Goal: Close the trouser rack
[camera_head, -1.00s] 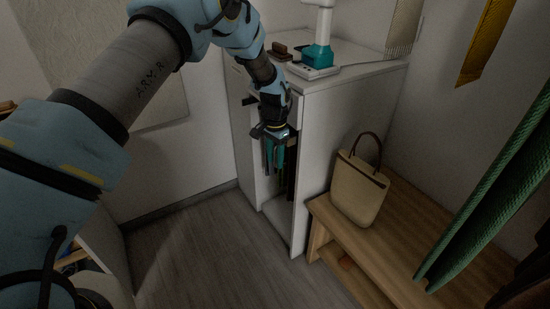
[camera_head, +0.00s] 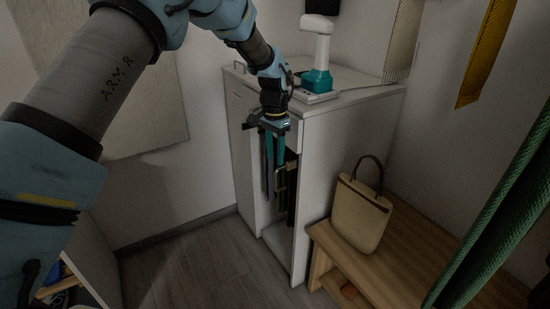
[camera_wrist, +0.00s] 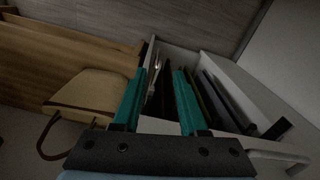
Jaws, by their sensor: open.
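The trouser rack (camera_head: 290,193) is in the narrow open front of the white cabinet (camera_head: 345,135); only a dark, narrow part of it shows in the head view. In the wrist view, several dark hanging pieces (camera_wrist: 222,95) sit side by side within the white opening. My gripper (camera_head: 272,188) points down at the cabinet's front opening with its teal fingers apart. The fingers also show in the wrist view (camera_wrist: 158,82), with a thin metal piece (camera_wrist: 156,72) seen between them. Whether they touch the rack I cannot tell.
A wooden bench (camera_head: 375,268) with a beige handbag (camera_head: 360,215) stands right of the cabinet. A teal and white device (camera_head: 317,70) stands on the cabinet top. Green cloth (camera_head: 500,215) hangs at the right. Grey floor (camera_head: 190,265) in front is clear.

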